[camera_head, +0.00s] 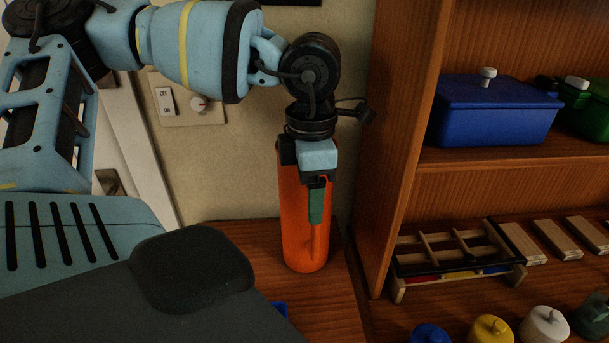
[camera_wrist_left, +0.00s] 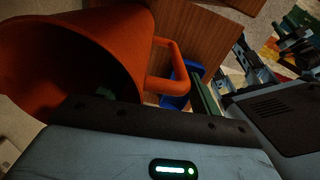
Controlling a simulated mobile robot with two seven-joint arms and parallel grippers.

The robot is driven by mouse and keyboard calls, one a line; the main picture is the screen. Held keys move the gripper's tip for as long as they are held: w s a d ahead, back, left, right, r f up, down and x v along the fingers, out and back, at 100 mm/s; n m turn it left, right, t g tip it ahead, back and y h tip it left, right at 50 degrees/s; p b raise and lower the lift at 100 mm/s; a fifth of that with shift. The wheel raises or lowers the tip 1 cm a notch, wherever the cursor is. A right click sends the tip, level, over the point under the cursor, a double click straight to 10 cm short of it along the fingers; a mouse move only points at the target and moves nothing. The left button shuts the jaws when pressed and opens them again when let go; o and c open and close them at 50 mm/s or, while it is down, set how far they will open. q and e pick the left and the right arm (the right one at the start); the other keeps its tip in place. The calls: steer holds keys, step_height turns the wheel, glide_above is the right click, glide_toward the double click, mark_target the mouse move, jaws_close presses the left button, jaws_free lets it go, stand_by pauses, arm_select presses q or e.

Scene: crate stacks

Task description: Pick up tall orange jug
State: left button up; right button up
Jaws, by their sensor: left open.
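The tall orange jug (camera_head: 292,225) stands upright on a brown wooden surface beside the shelf in the head view. In the left wrist view the jug (camera_wrist_left: 130,30) shows its wide dark mouth at the left, with its handle (camera_wrist_left: 174,62) pointing right. My left gripper (camera_head: 316,207) is open and points down at the jug's near side, covering part of its upper body and rim. One green finger (camera_wrist_left: 207,103) shows right of the handle in the wrist view. Whether either finger touches the jug cannot be told.
A wooden shelf (camera_head: 397,150) rises close to the jug's right, holding a blue lidded box (camera_head: 490,115), a wooden rack (camera_head: 455,262) and several small knobbed lids. A wall with a switch plate (camera_head: 190,105) is behind. A small blue thing (camera_head: 281,309) lies in front of the jug.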

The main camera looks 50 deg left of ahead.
arm_select(q)
jaws_close()
steer(key=shift+w, duration=0.1)
stand_by(0.4)
steer(key=shift+r, duration=0.1)
